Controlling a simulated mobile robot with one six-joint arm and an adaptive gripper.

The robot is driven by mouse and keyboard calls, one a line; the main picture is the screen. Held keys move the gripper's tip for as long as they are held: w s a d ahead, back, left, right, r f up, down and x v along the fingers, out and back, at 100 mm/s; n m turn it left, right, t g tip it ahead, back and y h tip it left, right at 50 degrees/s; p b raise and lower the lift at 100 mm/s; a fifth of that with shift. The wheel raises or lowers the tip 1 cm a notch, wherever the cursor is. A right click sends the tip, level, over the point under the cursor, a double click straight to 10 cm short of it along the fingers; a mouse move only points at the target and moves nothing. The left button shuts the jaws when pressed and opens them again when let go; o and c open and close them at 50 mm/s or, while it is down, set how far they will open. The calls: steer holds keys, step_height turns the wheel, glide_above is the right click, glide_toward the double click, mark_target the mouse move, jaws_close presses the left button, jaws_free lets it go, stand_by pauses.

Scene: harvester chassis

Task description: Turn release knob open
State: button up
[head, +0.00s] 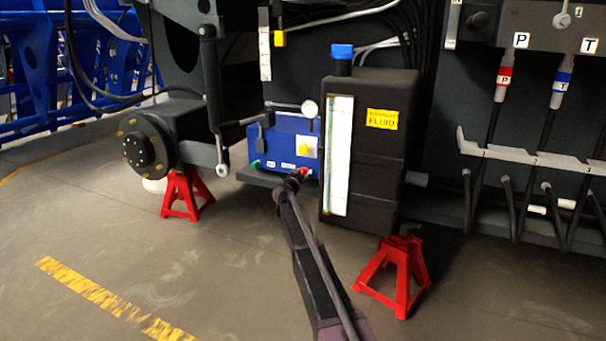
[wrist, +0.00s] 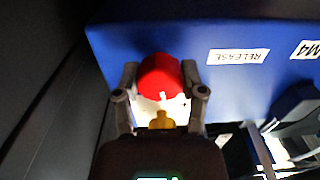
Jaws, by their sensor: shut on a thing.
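The release knob (wrist: 160,76) is red and sits on the blue box, beside a white label reading RELEASE (wrist: 238,56), which appears upside down in the wrist view. My gripper (wrist: 160,84) has one finger on each side of the knob and is shut on it. In the head view, my arm reaches up to the lower right of the blue box (head: 284,144), where the red knob (head: 304,171) shows just beyond my gripper (head: 294,178). The knob's turn angle cannot be told.
A black fluid tank (head: 385,150) with a blue cap stands close to the right of the box. Red stands (head: 395,276) are on the floor, one on each side of my arm. A wheel hub (head: 146,146) is at the left. The front floor is open.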

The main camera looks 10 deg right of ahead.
steer(key=n, duration=0.4)
steer(key=shift+w+d, duration=0.1)
steer(key=shift+w, duration=0.05)
steer(key=n, duration=0.4)
steer(key=shift+n, duration=0.3)
steer(key=n, duration=0.4)
steer(key=shift+g, duration=0.3)
steer(key=n, duration=0.4)
steer(key=shift+w, duration=0.1)
steer(key=n, duration=0.4)
steer(key=shift+h, duration=0.4)
steer(key=n, duration=1.2)
steer(key=shift+n, duration=0.3)
